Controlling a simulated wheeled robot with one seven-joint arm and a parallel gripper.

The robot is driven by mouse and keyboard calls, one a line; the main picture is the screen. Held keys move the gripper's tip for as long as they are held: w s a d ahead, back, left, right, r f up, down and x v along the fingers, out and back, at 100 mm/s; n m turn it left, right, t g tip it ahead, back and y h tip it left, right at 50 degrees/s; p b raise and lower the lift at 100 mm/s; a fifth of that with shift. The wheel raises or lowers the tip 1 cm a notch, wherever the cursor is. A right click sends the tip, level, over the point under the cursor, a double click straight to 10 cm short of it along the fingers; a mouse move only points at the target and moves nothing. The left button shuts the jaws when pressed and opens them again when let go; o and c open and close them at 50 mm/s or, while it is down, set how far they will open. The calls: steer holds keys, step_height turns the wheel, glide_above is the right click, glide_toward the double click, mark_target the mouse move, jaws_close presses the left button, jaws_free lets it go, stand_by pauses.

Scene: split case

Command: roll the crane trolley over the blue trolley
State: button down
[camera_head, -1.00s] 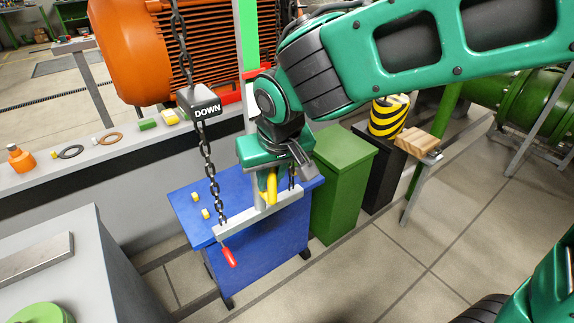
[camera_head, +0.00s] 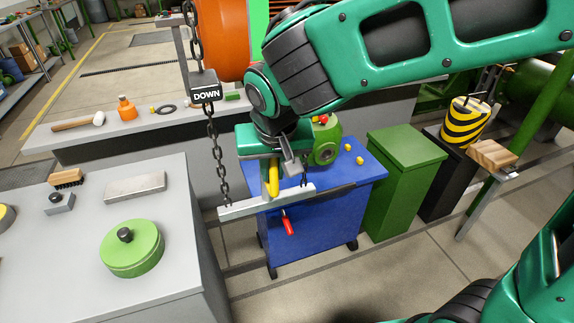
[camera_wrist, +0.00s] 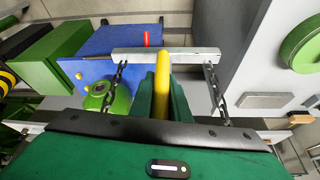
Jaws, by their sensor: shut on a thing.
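My gripper (camera_head: 274,168) is shut on a yellow handle (camera_head: 272,182) that stands on a grey lifting bar (camera_head: 248,206). The wrist view also shows the handle (camera_wrist: 162,88) between the fingers and the bar (camera_wrist: 180,52) hung from a chain at each end. The crane trolley itself is not in view; the chain (camera_head: 211,140) runs up out of the picture. The blue trolley (camera_head: 305,235) stands behind and to the right of the bar, whose right part overlaps its left side in the head view. A green housing (camera_head: 324,150) sits on the blue trolley.
A grey bench (camera_head: 150,215) with a green round cover (camera_head: 132,255) stands left. A green box (camera_head: 405,185) and a yellow-black striped weight (camera_head: 467,122) stand right. A DOWN plate (camera_head: 206,92) hangs on the chain.

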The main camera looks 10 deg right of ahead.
steer(key=shift+w+d+r, duration=0.15)
steer(key=shift+w+d, duration=0.15)
steer(key=shift+d, duration=0.1)
steer(key=c, duration=1.7)
jaws_free()
steer(key=shift+d, duration=0.1)
steer(key=v, duration=1)
steer(key=shift+s+r, duration=0.2)
